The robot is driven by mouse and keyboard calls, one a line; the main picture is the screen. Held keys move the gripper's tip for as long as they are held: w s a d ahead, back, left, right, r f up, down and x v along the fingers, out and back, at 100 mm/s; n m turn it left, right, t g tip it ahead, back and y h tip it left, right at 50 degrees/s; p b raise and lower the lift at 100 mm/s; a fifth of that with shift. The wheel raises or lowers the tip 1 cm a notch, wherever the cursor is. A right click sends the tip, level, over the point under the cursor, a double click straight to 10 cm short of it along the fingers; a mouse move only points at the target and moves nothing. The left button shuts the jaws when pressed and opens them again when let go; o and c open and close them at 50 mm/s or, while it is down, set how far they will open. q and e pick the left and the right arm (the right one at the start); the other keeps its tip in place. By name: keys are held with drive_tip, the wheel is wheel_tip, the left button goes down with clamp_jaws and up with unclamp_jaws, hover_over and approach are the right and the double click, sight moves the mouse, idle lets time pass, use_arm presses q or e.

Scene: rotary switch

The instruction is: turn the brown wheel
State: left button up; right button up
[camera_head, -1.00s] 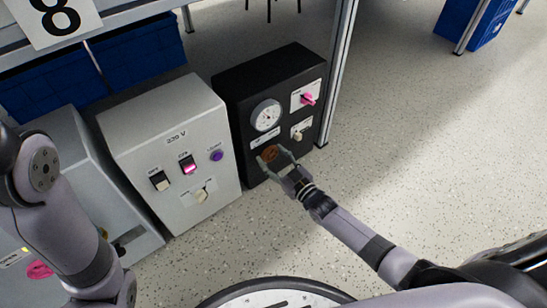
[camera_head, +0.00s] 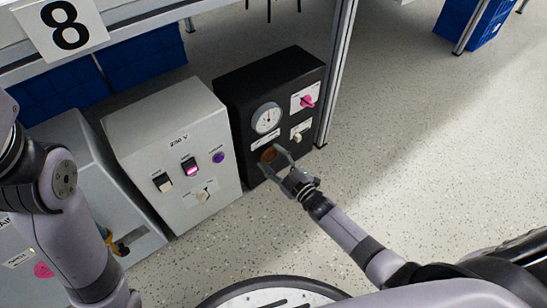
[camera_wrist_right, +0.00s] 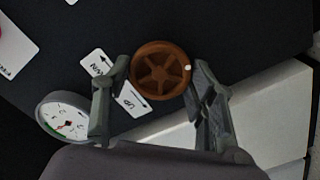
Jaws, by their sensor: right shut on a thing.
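The brown wheel (camera_head: 267,156) is a small round spoked knob on the lower front of the black box (camera_head: 233,103). My right gripper (camera_head: 272,158) reaches it from the lower right. In the right wrist view the wheel (camera_wrist_right: 160,72) lies between the two fingertips of my right gripper (camera_wrist_right: 162,66), one on each side, and the gripper is shut on it. A small white mark shows on the wheel's right rim. A label with arrows (camera_wrist_right: 134,103) is partly behind the left finger. My left arm shows at the left, but its gripper is not in view.
The black box also bears a round gauge (camera_head: 266,117), a pink switch (camera_head: 307,101) and a pale knob (camera_head: 297,136). A light grey box (camera_head: 150,118) with switches stands to its left.

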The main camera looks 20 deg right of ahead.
drive_tip(key=shift+n, duration=1)
drive_tip(key=o, duration=1.1)
drive_tip(key=shift+o, duration=0.2)
drive_tip(key=v, duration=1.2)
drive_tip(key=shift+s, duration=0.1)
